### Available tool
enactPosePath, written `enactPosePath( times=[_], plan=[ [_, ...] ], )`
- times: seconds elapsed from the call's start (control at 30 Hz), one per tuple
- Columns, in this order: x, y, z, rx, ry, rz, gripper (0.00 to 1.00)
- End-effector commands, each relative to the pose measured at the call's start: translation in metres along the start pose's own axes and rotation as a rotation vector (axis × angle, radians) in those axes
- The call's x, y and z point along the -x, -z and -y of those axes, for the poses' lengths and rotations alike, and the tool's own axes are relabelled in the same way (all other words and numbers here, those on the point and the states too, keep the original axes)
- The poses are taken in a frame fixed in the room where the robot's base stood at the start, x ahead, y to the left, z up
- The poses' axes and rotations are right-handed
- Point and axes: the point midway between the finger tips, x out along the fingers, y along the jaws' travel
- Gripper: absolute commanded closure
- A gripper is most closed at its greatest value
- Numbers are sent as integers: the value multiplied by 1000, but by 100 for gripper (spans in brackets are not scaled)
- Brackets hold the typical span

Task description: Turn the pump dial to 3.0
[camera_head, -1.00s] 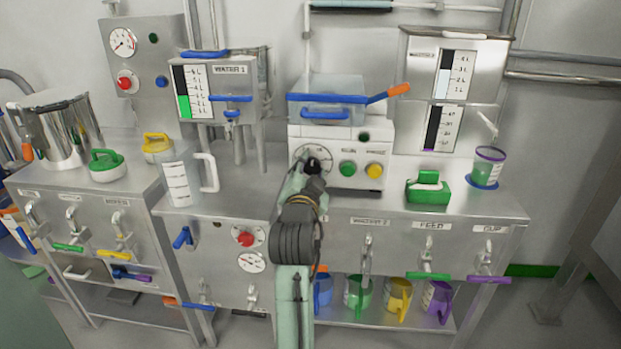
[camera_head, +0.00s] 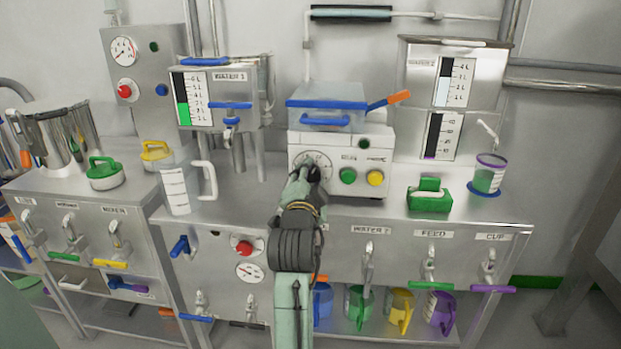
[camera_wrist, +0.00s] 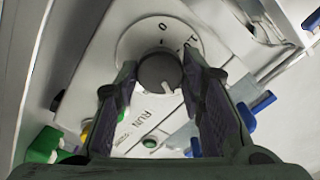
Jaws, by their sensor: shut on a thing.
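The pump (camera_head: 333,140) is a white box on the steel bench, with a blue-rimmed clear tray on top. Its round dial plate (camera_head: 303,157) is on the left of its front face, partly hidden by my gripper (camera_head: 312,174). In the wrist view my gripper (camera_wrist: 160,82) has its two fingers on either side of the dark grey dial knob (camera_wrist: 155,70), shut on it. The knob's white pointer points to the lower right there, away from the 0 mark on the pale plate (camera_wrist: 133,40). The other scale figures are hard to read.
A green button (camera_head: 347,176) and a yellow button (camera_head: 375,177) are right of the dial. The bench in front of the pump is fairly clear.

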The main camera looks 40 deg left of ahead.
Motion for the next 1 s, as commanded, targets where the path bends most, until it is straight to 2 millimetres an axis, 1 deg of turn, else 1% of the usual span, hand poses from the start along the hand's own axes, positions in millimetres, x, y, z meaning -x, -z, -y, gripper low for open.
enactPosePath(
  times=[0.03, 0.33, 0.67, 0.77, 0.83, 1.0],
  plan=[
    [0, 0, 0, 0, -1, 1, 63],
    [0, 0, 0, 1, -1, 0, 44],
    [2, 0, 0, 1, 0, 0, 44],
    [12, 0, 0, 2, 0, 0, 44],
    [23, 0, 0, 2, 1, 0, 44],
    [60, 0, 0, 2, 2, 0, 44]
  ],
)
